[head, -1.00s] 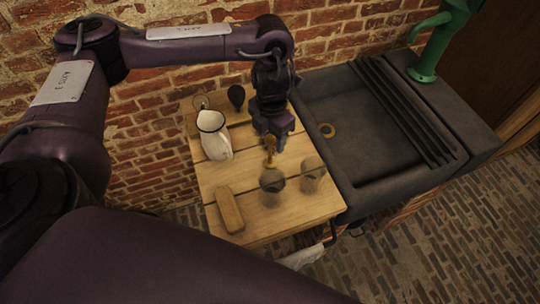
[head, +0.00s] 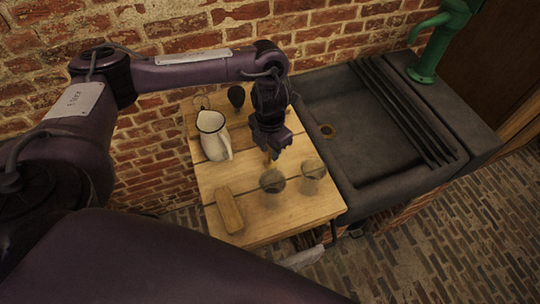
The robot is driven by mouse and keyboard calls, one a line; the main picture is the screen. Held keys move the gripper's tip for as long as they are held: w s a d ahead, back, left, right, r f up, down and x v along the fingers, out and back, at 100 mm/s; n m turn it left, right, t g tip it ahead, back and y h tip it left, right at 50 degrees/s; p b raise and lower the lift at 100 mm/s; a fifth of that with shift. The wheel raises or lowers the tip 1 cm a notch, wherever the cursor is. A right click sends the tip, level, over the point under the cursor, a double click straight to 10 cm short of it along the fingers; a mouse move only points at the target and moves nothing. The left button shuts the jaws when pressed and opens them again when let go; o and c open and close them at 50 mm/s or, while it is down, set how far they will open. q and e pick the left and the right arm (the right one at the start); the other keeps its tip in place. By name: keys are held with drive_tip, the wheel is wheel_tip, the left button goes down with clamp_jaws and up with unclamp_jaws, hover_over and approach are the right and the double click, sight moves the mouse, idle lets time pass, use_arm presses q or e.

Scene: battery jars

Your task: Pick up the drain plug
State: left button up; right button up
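My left gripper (head: 271,150) is low over the wooden table, just behind the two glass jars. A small brass-coloured piece, which may be the drain plug (head: 268,156), shows at its fingertips, mostly hidden by them. I cannot tell whether the fingers are shut on it or only around it. The stone sink (head: 360,165) is to the right, with a brass drain ring (head: 327,131) in its floor. My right gripper is not in view.
Two glass jars (head: 272,181) (head: 313,169) stand close in front of the gripper. A white enamel jug (head: 212,140) is to its left, with a dark rounded object (head: 236,96) behind. A tan block (head: 229,210) lies at front left.

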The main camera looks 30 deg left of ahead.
use_arm(q)
clamp_jaws()
drive_tip(key=shift+r, duration=0.15)
